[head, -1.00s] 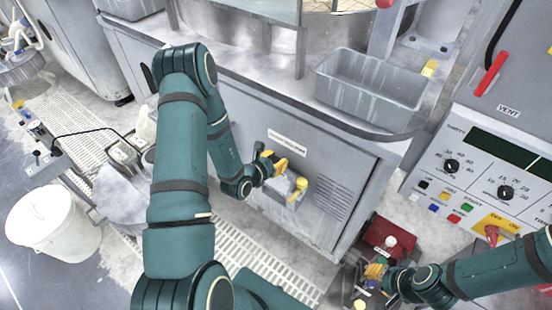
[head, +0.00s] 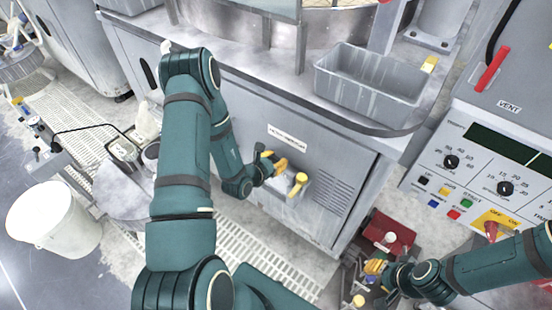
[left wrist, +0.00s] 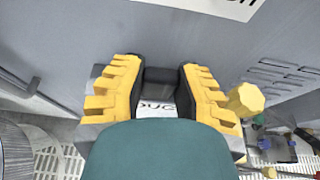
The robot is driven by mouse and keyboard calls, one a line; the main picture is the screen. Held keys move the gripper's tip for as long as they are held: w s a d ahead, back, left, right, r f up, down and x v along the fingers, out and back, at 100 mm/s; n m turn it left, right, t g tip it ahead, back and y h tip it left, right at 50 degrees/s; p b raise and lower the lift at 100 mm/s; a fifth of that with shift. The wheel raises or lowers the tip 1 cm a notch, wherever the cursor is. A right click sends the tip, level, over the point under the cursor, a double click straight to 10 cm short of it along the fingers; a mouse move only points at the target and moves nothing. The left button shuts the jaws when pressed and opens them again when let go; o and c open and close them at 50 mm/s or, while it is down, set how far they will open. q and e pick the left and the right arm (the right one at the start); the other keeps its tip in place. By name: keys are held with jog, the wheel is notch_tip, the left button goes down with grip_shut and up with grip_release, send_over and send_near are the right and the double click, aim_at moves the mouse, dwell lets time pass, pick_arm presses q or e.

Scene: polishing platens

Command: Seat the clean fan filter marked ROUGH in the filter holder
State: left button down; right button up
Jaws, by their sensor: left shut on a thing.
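My left gripper (head: 276,165) is at the front of the grey cabinet, at the grey filter holder (head: 290,186) with its yellow knob (head: 299,184). In the left wrist view my left gripper (left wrist: 160,88) has its yellow-backed fingers shut on a dark grey piece, taken as the fan filter (left wrist: 160,76). A white label with partly covered letters shows between the fingers; I cannot read the whole word. The yellow knob (left wrist: 246,99) is just right of the fingers. How deep the filter sits in the holder is hidden. My right gripper (head: 376,268) is low at right; its jaw opening is unclear.
A grey bin (head: 368,80) stands on the ledge above the cabinet. A red box (head: 388,236) and small clutter lie near my right gripper. A control panel (head: 490,175) is at right. A white bucket (head: 55,220) stands on the floor at left.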

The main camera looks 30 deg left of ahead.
pick_arm(q)
jog(key=shift+f, duration=1.35)
jog(key=c, duration=0.7)
grip_release()
jog(key=v, duration=1.2)
jog(key=shift+r, duration=0.1)
